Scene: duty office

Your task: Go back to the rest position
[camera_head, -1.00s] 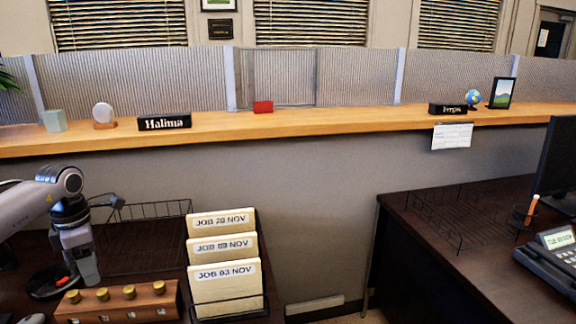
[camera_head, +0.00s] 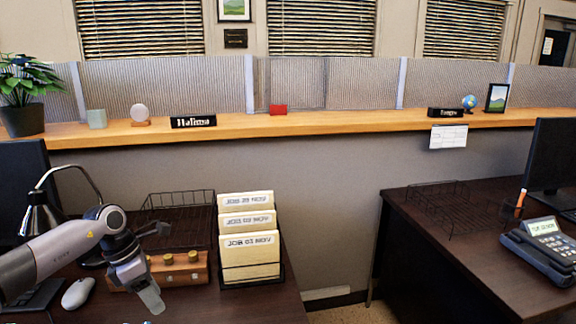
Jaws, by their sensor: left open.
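My left gripper (camera_head: 146,287) hangs over the left desk, in front of the wooden block with brass knobs (camera_head: 190,270). Its jaws are open and I see nothing between them. My grey left arm comes in from the left edge and covers part of the block's left end. My right gripper is out of view.
A file rack with JOB folders (camera_head: 249,255) stands right of the block, near a wire tray (camera_head: 180,205). A lamp (camera_head: 38,215) and mouse (camera_head: 77,292) are at left. The right desk (camera_head: 425,240) holds a phone (camera_head: 545,245). A gap separates the desks.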

